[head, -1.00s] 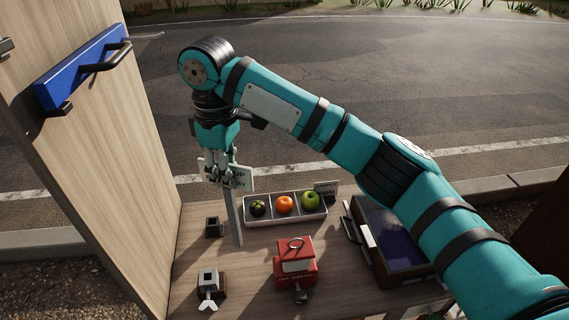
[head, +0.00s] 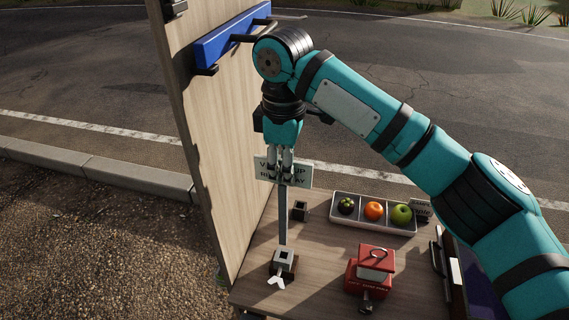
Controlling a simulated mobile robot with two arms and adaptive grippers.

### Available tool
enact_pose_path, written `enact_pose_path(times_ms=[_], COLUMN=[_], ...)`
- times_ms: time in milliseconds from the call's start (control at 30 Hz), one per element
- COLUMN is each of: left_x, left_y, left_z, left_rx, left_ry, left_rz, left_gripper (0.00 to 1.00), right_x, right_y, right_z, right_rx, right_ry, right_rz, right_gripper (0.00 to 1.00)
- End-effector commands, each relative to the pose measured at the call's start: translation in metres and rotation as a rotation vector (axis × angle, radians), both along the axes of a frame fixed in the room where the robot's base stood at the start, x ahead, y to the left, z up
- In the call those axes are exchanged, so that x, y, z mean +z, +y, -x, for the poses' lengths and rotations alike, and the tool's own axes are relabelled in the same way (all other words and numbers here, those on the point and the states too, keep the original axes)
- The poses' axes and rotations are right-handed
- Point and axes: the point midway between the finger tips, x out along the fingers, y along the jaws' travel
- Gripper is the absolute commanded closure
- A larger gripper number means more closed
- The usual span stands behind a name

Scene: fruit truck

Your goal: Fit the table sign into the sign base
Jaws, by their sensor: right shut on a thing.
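The table sign is a pale lettered board (head: 299,174) on a long grey post (head: 283,222). My right gripper (head: 281,177) points down and is shut on the sign at its board, holding it upright. The sign base (head: 285,260) is a small block with a square opening on top and a pale wing screw in front, standing at the table's left front. The post's lower end appears right at the base's opening; I cannot tell whether it is inside or just above or behind it. My left gripper is out of view.
A small dark square holder (head: 300,211) stands behind the base. A white tray (head: 373,226) of fruit is at the back, a red box (head: 370,269) to the right. A tall wooden panel (head: 215,130) with a blue handled bar borders the table's left.

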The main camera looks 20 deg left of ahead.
Motion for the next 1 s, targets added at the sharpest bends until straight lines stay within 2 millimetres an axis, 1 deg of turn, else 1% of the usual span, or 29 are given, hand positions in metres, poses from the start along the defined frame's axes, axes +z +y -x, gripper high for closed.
enact_pose_path(times_ms=[100,300,500,700,1000], left_x=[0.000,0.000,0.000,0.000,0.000], left_y=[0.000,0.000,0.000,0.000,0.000], left_z=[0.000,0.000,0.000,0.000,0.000], left_rx=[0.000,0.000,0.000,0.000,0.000], left_ry=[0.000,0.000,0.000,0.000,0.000], left_rz=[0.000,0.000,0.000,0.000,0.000], left_gripper=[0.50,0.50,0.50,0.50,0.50], right_x=[-0.012,-0.031,-0.043,-0.046,-0.046], right_y=[0.000,0.000,0.000,0.000,0.000], right_z=[0.000,0.000,0.000,0.000,0.000], right_rx=[0.000,-0.001,0.000,0.000,0.000], right_ry=[0.001,0.000,0.001,-0.001,-0.001], right_rz=[0.001,0.000,0.000,0.000,0.000], right_gripper=[1.00,1.00,1.00,1.00,1.00])
